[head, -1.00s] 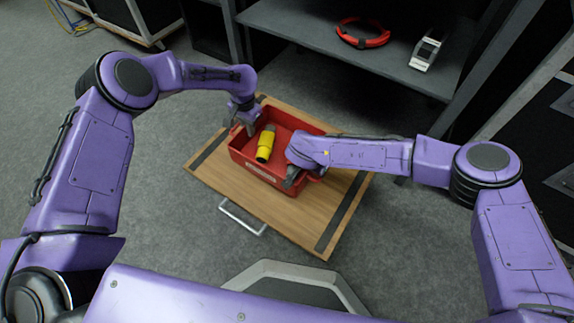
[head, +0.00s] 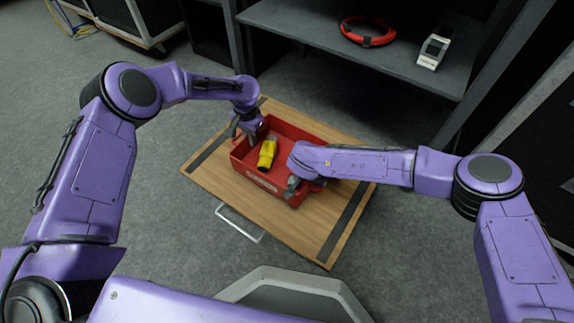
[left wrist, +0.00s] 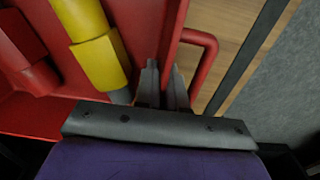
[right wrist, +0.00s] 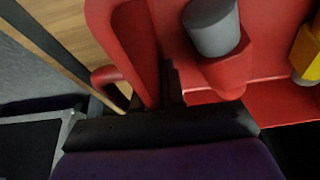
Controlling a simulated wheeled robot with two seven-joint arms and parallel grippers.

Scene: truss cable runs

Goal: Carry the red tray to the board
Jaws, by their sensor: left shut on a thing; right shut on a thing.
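The red tray (head: 262,182) is over the wooden board (head: 310,228), which has a dark strip near each end. I cannot tell if the tray touches the board. My left gripper (head: 236,132) is shut on the tray's left end; in the left wrist view its fingers (left wrist: 164,84) pinch the wall beside a red loop handle (left wrist: 204,45). My right gripper (head: 292,188) is shut on the opposite end, its fingers (right wrist: 167,85) partly hidden in shadow. A yellow connector (head: 267,153) lies in the tray. A red connector with a grey end (right wrist: 212,28) shows in the right wrist view.
A metal handle (head: 240,222) juts from the board's front edge. A dark shelf (head: 305,25) behind holds a red ring (head: 368,32) and a small grey device (head: 434,48). A shelf post stands at the right. Grey floor (head: 150,215) is open around the board's left.

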